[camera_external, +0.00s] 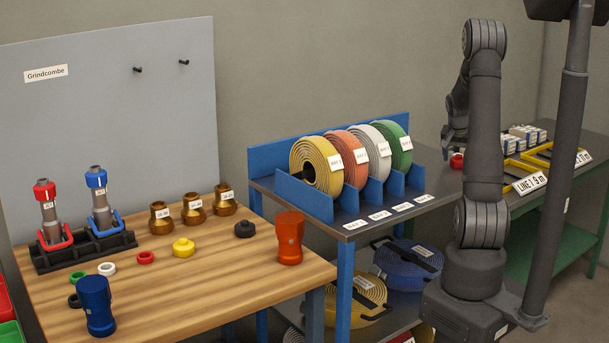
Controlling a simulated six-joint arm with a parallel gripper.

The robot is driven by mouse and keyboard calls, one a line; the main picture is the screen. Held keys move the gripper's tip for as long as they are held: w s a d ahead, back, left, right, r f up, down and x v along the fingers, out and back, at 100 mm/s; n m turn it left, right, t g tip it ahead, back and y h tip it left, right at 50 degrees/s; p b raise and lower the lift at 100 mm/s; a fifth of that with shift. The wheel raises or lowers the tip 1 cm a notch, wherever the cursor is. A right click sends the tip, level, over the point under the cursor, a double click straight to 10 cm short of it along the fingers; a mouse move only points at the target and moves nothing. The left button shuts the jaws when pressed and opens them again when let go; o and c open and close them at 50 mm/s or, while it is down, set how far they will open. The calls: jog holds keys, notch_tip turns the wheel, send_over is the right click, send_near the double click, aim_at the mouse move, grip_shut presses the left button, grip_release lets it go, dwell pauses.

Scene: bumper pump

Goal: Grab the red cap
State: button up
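A small red piece (457,160), which looks like the red cap, shows at the far right, just below the end of my arm and in front of the dark metal bench. My gripper (455,148) is right above it, dark and small in this view. Its fingers cannot be made out, so I cannot tell whether they are open or shut on the red piece. I also cannot tell whether the red piece rests on the bench or hangs above it. A yellow cap (183,248) and a black cap (245,229) sit on the wooden table.
The wooden table (215,290) also holds red, white, green and black rings, brass fittings (193,209), a blue cylinder (97,305), an orange-red cylinder (290,238) and a black rack (85,248). A blue hose rack (330,205) stands mid-view. Yellow trays (520,168) lie right of my arm.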

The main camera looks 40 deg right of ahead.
jog(key=c, duration=0.9)
jog(key=shift+o, duration=0.2)
